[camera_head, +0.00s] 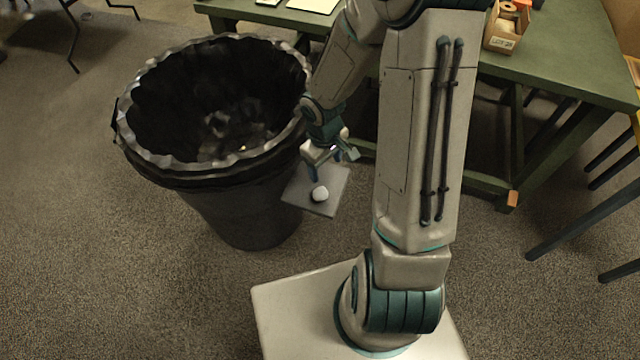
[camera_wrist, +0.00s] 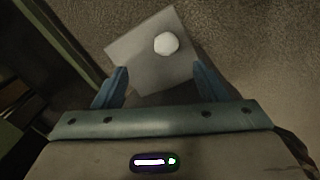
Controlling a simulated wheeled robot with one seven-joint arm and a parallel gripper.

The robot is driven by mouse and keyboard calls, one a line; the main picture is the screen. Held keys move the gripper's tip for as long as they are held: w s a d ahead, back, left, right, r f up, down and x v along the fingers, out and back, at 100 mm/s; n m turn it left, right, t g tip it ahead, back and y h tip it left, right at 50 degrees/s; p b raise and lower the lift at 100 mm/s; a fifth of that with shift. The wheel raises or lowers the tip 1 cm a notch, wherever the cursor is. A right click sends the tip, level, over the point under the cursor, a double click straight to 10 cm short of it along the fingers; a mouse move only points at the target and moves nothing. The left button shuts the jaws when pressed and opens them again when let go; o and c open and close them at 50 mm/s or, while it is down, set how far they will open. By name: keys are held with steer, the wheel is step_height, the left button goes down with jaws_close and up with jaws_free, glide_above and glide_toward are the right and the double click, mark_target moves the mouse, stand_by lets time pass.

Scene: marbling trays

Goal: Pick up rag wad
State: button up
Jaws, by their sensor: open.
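The rag wad appears as a small round white lump (camera_head: 320,193) on a flat grey square plate (camera_head: 328,207). In the wrist view the white lump (camera_wrist: 166,44) lies near the far right part of the grey plate (camera_wrist: 140,55). My gripper (camera_head: 328,165) is above the plate in the head view, close to the lump. In the wrist view my gripper's two blue fingers (camera_wrist: 160,82) are spread apart with nothing between them gripped. The lump lies beyond the fingertips, between their lines.
A large black bin (camera_head: 240,205) with a bag liner stands just left of the plate. A green table (camera_head: 560,60) is behind my arm, with a small cardboard box (camera_head: 503,38) on it. Dark table legs stand at right. The carpet (camera_head: 90,260) at front left is clear.

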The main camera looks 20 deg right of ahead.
steer(key=f, duration=0.1)
steer(key=b, duration=0.2)
glide_above(321, 191)
steer(key=shift+n+y, duration=0.3)
steer(key=f, duration=0.8)
steer(key=shift+s+a+f, duration=0.1)
steer(key=shift+s+f, duration=0.2)
steer(key=shift+s, duration=0.1)
steer(key=shift+w+f+b, duration=0.2)
steer(key=shift+f+b, duration=0.3)
steer(key=shift+f, duration=0.95)
steer(key=shift+w+f+b, duration=0.15)
steer(key=shift+f+b, duration=0.3)
steer(key=shift+f, duration=1)
steer(key=c, duration=1.1)
steer(key=shift+o, duration=0.2)
steer(key=shift+r, duration=0.1)
